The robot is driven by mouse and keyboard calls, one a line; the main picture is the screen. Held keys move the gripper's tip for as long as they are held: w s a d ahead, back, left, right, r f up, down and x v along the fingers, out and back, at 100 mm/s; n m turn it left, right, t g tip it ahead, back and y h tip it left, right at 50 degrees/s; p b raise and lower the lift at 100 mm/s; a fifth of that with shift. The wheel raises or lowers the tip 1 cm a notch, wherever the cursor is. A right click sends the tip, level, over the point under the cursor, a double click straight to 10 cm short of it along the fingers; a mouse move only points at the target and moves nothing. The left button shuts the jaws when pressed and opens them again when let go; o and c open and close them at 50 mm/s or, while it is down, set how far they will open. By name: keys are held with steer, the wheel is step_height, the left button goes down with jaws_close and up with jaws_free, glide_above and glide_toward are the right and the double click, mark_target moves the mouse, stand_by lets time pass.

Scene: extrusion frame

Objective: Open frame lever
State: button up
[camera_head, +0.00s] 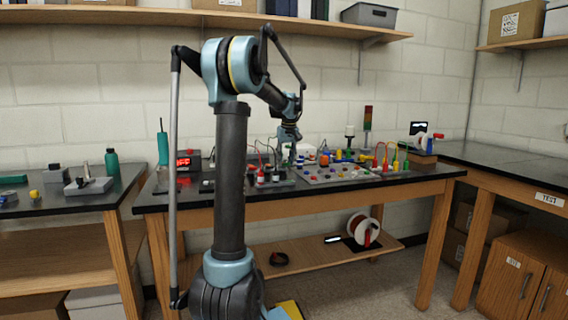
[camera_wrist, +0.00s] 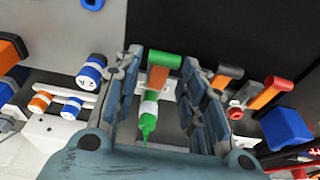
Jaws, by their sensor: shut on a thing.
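My gripper (camera_wrist: 162,62) is closed around a lever (camera_wrist: 158,77) with an orange arm and a green cylindrical grip, seen between the fingertips in the wrist view. A white and green plug-like part (camera_wrist: 148,113) with a pointed green tip lies between the fingers, nearer the palm. I cannot tell whether the fingers touch it. In the head view my gripper (camera_head: 289,146) is low over the back of the black-topped bench, at the left end of the grey panel (camera_head: 325,176). The frame and the lever are too small to make out there.
Blue-and-white knobs (camera_wrist: 91,70) are at left. In the head view, coloured cables (camera_head: 390,152) and a red display box (camera_head: 186,161) flank my gripper.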

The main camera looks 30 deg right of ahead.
steer(key=g, duration=0.1)
steer(key=w+g, duration=0.1)
steer(key=r+g+y, duration=0.1)
steer(key=g, duration=0.1)
steer(key=shift+w+d+r, duration=0.1)
steer(key=shift+w+d, duration=0.05)
steer(key=shift+w, duration=0.2)
steer(key=shift+w+d+r+g+y, duration=0.1)
steer(key=shift+w+g+y, duration=0.1)
steer(key=shift+g, duration=0.35)
steer(key=shift+w+r+g+y, duration=0.1)
steer(key=shift+w+g, duration=0.15)
steer(key=shift+g, duration=0.35)
steer(key=shift+w+d+r+g+y, duration=0.1)
steer(key=shift+w+g, duration=0.1)
steer(key=shift+g, duration=0.35)
steer(key=o, duration=1)
steer(key=shift+c, duration=0.2)
steer(key=v, duration=1.2)
steer(key=shift+w+f, duration=0.2)
steer(key=shift+w, duration=0.1)
